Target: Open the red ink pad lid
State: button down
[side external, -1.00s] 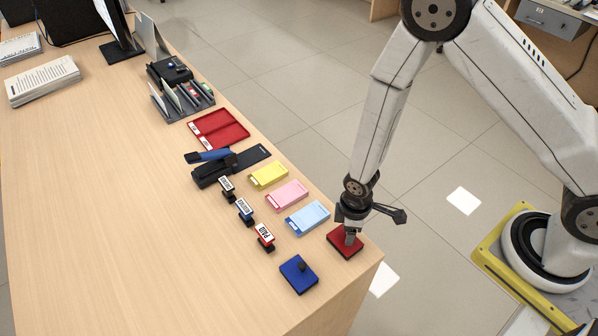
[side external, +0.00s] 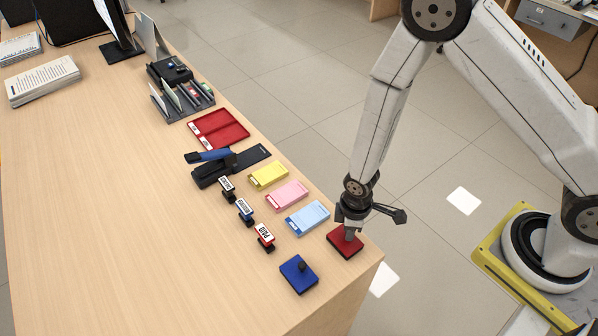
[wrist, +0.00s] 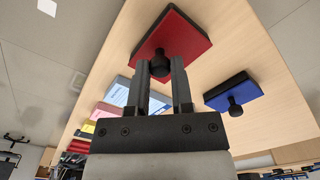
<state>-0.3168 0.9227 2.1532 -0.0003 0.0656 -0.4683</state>
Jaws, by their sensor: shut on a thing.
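The red ink pad (side external: 342,250) lies flat near the right corner of the counter, its red lid on top. My gripper (side external: 349,237) points down over the lid. In the wrist view its two fingers (wrist: 160,70) are on either side of the knob, shut on it. The lid looks level and I see no gap between it and the pad. The fingers partly hide the knob in the side view.
A blue ink pad (side external: 299,277) with a black knob stands close by. Blue (side external: 308,218), pink (side external: 287,195) and yellow (side external: 268,176) pads of slips lie behind, beside several stamps (side external: 265,237). The counter edge (side external: 365,280) is close.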

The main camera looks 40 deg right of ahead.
dwell(0.8)
jog(key=shift+a, duration=2.8)
jog(key=shift+c, duration=2.4)
grip_release()
jog(key=shift+r, duration=0.1)
notch_tip(320, 180, up, 8)
jog(key=shift+f, duration=0.2)
